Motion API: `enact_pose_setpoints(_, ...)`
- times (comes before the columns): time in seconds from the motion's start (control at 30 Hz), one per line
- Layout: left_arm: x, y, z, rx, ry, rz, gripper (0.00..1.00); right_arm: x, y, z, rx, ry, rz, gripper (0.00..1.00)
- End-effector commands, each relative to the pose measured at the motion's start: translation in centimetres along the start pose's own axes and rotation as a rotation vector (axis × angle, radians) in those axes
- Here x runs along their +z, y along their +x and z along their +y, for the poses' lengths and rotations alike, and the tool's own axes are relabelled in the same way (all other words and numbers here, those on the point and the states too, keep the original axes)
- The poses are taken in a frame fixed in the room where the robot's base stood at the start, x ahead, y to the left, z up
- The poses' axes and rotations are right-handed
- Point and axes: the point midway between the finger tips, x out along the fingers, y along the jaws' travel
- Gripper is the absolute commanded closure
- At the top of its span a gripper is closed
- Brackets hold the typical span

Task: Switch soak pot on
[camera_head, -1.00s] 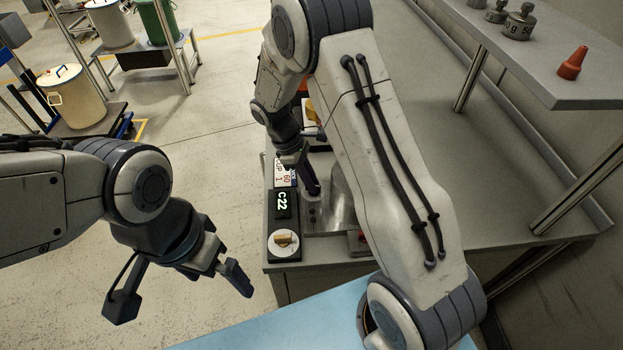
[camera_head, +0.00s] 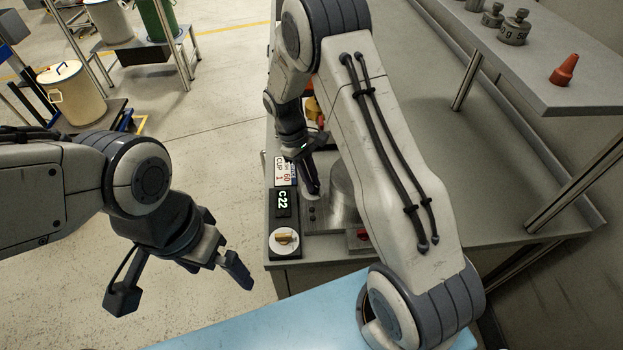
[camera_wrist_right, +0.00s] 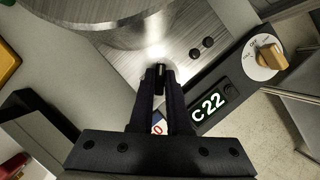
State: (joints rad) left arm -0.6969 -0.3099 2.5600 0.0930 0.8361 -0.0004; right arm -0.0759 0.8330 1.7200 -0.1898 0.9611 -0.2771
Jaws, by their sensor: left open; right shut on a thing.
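The soak pot's dark control strip lies along the bench's left edge. Its display (camera_head: 283,200) glows "C22", also in the right wrist view (camera_wrist_right: 208,107). A tan knob (camera_head: 285,237) sits on a white dial at the strip's near end; it shows at upper right in the right wrist view (camera_wrist_right: 272,57). The metal pot (camera_head: 345,183) is partly hidden behind my right arm. My right gripper (camera_wrist_right: 160,75) is shut on a small dark upright piece (camera_wrist_right: 160,71), probably a toggle, on the metal plate beside the strip. My left gripper (camera_head: 240,265) is open and empty, left of the bench.
Two dark buttons (camera_wrist_right: 201,47) sit on the plate near the strip. A printed card (camera_head: 285,172) lies beyond the display. A shelf (camera_head: 530,80) at right holds metal weights (camera_head: 514,27) and a red cone (camera_head: 564,70). A blue surface (camera_head: 270,318) lies in front.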

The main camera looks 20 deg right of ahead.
Motion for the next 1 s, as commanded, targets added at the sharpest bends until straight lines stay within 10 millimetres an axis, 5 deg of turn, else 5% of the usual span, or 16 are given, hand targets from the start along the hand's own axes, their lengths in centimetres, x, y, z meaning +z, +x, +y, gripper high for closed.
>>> enact_pose_setpoints(0.27, 0.0, 0.0, 0.0, 0.000, 0.000, 0.000, 0.00, -0.1, -0.2, 0.1, 0.001, 0.004, 0.006, 1.00)
enact_pose_setpoints(0.3, 0.0, 0.0, 0.0, 0.000, 0.000, 0.000, 0.00, -0.1, -0.2, 0.1, 0.001, 0.004, 0.006, 0.70)
enact_pose_setpoints(0.37, 0.0, 0.0, 0.0, 0.000, 0.000, 0.000, 0.00, -0.1, -0.2, 0.1, 0.001, 0.004, 0.006, 0.55)
enact_pose_setpoints(0.73, 0.0, 0.1, 0.0, 0.000, 0.000, 0.000, 0.00, -0.1, -0.5, 0.1, 0.001, 0.002, 0.005, 0.55)
enact_pose_setpoints(1.0, 0.1, 1.0, -0.1, 0.000, 0.000, 0.000, 0.00, -0.2, -5.1, 0.1, 0.003, 0.002, 0.009, 0.55)
